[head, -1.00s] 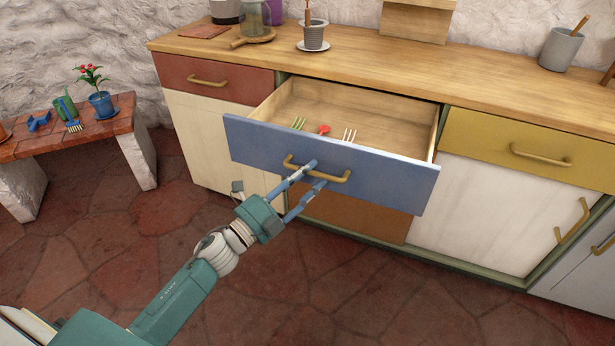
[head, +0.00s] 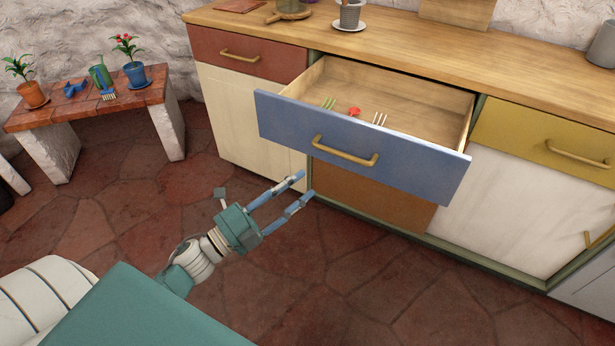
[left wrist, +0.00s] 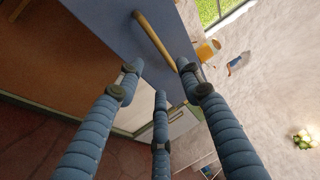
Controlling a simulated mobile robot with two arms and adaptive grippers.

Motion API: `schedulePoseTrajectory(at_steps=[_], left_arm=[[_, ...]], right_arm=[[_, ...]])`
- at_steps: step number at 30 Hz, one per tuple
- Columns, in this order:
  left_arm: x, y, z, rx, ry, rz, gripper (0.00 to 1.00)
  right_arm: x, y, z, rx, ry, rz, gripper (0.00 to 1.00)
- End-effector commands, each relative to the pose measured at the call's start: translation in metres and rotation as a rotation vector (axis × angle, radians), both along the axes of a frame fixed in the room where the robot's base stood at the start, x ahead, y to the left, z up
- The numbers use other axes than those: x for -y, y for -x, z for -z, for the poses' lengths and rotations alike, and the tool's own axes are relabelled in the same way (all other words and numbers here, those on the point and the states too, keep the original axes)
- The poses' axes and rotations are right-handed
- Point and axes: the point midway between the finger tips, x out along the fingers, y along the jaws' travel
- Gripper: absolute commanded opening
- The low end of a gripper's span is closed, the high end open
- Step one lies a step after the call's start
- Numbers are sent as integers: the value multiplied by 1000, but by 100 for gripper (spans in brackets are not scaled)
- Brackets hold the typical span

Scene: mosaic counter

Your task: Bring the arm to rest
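My left gripper (head: 302,187) is open and empty in the head view, below and to the left of the blue drawer's brass handle and apart from it. The blue drawer (head: 290,123) is pulled open and holds a green fork (head: 328,103), a red utensil (head: 354,112) and a pale fork (head: 379,119). In the left wrist view the gripper's blue fingers (left wrist: 160,85) are spread, with nothing between them. The drawer's handle (left wrist: 153,40) shows beyond them. My right gripper is not in view.
The wooden counter (head: 420,58) runs above red and yellow drawers and white doors. A brick-topped bench (head: 60,115) with potted plants stands at the left. The stone floor (head: 370,270) in front of the cabinets is clear.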

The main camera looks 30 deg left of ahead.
Motion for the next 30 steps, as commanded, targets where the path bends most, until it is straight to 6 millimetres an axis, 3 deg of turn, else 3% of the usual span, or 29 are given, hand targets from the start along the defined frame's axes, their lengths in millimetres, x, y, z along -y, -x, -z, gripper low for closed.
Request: schedulePoseTrajectory(at_steps=[16,20,23,26,30], left_arm=[[-1,2,1,0,1,-1,37],[-9,-4,16,-62,60,-51,37],[-26,-12,56,-213,202,-168,37],[-43,-9,123,-437,406,-337,37],[-44,27,224,-763,673,-571,37]], right_arm=[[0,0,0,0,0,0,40],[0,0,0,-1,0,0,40],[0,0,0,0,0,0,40],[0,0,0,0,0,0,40],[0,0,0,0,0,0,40]])
